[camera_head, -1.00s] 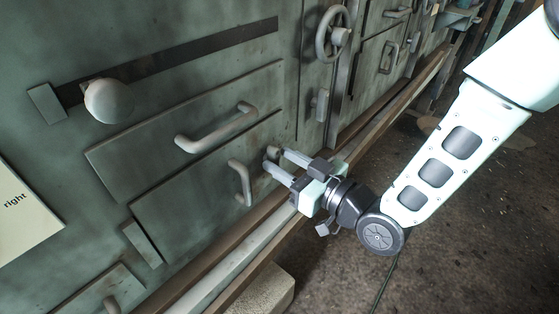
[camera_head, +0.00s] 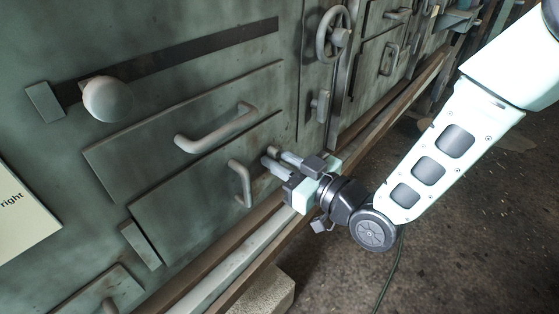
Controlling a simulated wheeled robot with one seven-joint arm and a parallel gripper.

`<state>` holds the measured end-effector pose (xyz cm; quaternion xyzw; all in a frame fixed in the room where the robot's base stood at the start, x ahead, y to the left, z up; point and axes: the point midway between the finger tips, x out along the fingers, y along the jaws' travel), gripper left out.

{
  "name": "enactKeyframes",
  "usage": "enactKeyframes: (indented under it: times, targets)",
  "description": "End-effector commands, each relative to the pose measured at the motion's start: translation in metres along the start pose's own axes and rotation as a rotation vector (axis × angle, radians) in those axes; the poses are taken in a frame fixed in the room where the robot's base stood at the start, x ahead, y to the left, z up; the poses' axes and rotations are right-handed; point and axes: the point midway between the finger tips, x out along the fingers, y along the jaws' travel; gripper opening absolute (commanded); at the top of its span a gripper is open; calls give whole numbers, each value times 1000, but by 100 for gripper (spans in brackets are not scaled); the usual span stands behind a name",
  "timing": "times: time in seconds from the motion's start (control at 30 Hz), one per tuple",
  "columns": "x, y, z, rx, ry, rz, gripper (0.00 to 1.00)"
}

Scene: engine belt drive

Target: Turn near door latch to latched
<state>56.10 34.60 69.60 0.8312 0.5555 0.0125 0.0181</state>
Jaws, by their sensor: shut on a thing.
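My gripper (camera_head: 270,157) reaches in from the right to the right edge of the lower door panel (camera_head: 185,190). Its two fingers are close together, shut on the near door latch, a small grey piece at the panel's edge. The latch is almost wholly hidden between the fingertips, so its angle cannot be told. The door panel looks flush with the green machine wall. Its bent grey handle (camera_head: 241,183) is just left of the fingers and apart from them.
A larger bar handle (camera_head: 215,131) and a round knob (camera_head: 108,99) stick out at upper left. A handwheel (camera_head: 333,35) and a small grey block (camera_head: 320,105) are above right. A rail (camera_head: 262,245) runs below the gripper. The floor at right is open.

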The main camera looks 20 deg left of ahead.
Motion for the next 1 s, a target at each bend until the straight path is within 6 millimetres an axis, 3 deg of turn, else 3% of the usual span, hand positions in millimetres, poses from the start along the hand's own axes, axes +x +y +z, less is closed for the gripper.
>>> enactKeyframes:
  times: [0.27,1.0]
  targets:
    - [0,-3,4,-176,-1,-1,0]
    - [0,-8,10,-877,-1,0,0]
